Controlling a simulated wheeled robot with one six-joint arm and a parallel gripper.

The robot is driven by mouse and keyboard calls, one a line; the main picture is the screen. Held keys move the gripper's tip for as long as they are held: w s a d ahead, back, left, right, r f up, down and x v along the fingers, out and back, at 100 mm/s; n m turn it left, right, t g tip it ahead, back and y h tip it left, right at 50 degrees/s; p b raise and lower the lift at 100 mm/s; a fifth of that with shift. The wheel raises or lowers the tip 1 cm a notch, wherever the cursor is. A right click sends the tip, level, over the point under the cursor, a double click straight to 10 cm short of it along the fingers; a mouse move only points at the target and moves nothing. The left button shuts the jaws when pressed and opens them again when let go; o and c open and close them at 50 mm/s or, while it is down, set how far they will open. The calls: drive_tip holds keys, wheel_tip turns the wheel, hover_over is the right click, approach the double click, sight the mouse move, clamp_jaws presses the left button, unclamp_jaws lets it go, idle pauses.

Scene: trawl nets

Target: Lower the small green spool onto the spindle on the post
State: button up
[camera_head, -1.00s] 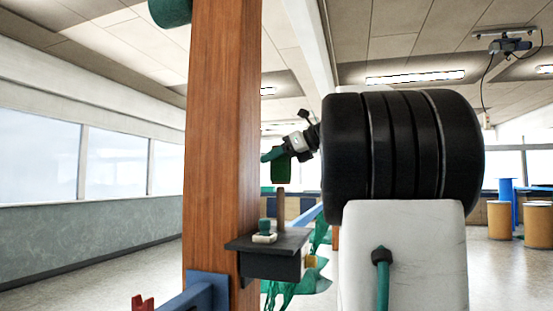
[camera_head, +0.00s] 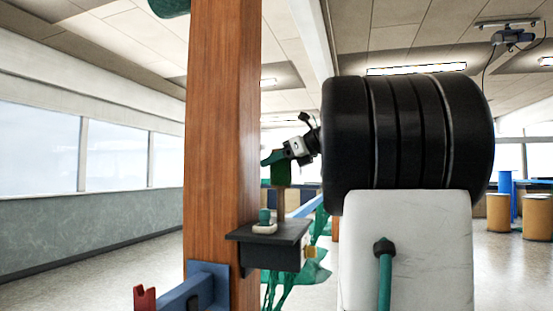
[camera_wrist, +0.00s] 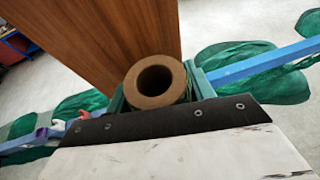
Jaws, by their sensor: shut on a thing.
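My gripper (camera_head: 277,158) is shut on the small green spool (camera_head: 281,173), right of the wooden post. In the wrist view, the spool's brown hollow core (camera_wrist: 155,81) sits between green fingers. The spindle (camera_head: 281,204) is a thin brown peg standing up from a dark shelf (camera_head: 260,234) on the post (camera_head: 222,130). The spool is above the shelf, and its lower edge meets the visible top of the spindle. I cannot tell whether the spindle tip is inside the core. No spindle shows clearly through the core in the wrist view.
A small green-and-white fitting (camera_head: 264,222) sits on the shelf, left of the spindle. Wooden drums (camera_head: 538,220) stand far right.

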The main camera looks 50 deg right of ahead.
drive_tip(key=shift+f, duration=4.2)
drive_tip(key=o, duration=1.1)
drive_tip(key=v, duration=0.7)
drive_tip(key=shift+s+r, duration=0.1)
drive_tip(key=shift+s, duration=0.25)
